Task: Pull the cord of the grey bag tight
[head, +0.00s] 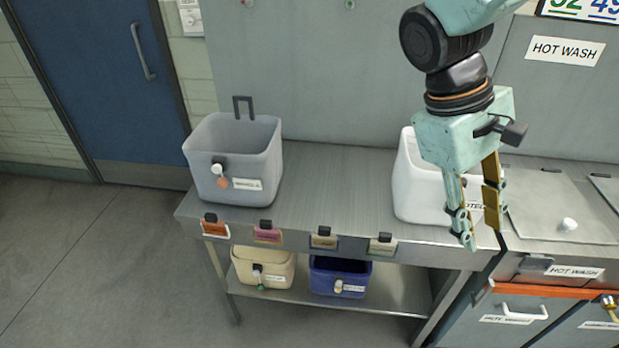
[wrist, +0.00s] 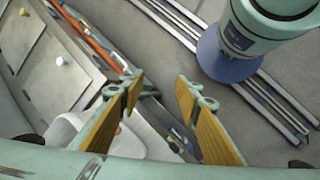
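The grey bag (head: 235,158) stands upright and open at the left end of the steel table. A dark hook or handle (head: 243,106) rises at its back rim. On its front are a white and dark cord fitting (head: 218,169), an orange tag (head: 223,183) and a white label (head: 247,184). My gripper (head: 476,215) hangs at the right, in front of the white bag (head: 410,185), far from the grey bag. Its two fingers are apart with nothing between them, as the wrist view (wrist: 158,82) also shows. The grey bag is not in the wrist view.
A cream bag (head: 278,270) and a blue bag (head: 352,277) sit on the lower shelf. Several coloured tags (head: 267,235) line the table's front edge. A hot wash unit (head: 560,205) adjoins at right. The tabletop (head: 330,180) between grey and white bags is clear.

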